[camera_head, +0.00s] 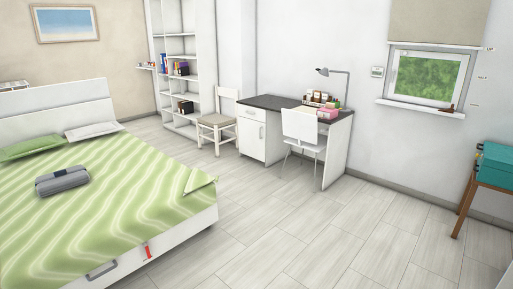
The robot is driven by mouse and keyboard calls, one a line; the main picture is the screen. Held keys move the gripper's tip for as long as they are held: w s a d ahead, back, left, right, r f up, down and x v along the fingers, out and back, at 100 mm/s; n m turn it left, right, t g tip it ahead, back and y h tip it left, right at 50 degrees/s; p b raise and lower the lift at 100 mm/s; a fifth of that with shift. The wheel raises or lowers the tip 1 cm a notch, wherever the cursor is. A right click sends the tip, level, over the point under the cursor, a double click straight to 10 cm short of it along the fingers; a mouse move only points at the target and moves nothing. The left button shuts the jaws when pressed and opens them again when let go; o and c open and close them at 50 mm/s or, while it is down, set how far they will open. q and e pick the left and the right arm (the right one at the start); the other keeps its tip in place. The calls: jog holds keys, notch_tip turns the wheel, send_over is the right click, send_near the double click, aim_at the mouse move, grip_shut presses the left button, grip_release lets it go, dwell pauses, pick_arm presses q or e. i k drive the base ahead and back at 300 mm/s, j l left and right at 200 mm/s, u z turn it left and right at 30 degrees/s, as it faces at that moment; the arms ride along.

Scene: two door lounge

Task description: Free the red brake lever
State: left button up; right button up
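A small red upright piece (147,252), which looks like the red brake lever, is on the white foot side of the bed (185,237), low and near the picture's bottom. It is too small to tell how it is held or whether anything blocks it. A grey bar handle (101,270) is on the same bed side, to its left. Neither of my grippers shows in this view.
A grey folded bundle (62,180) lies on the green bed cover. A white chair (302,127) stands at the desk (270,103), and another chair (217,122) beside it. A teal box on a wooden stand (495,165) is at the right. The middle floor is clear.

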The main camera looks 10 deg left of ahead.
aim_at(146, 246)
jog(key=i+j+u, duration=0.1)
jog(key=i+u, duration=0.7)
jog(key=i+l+u, duration=0.15)
jog(key=i+u, duration=0.25)
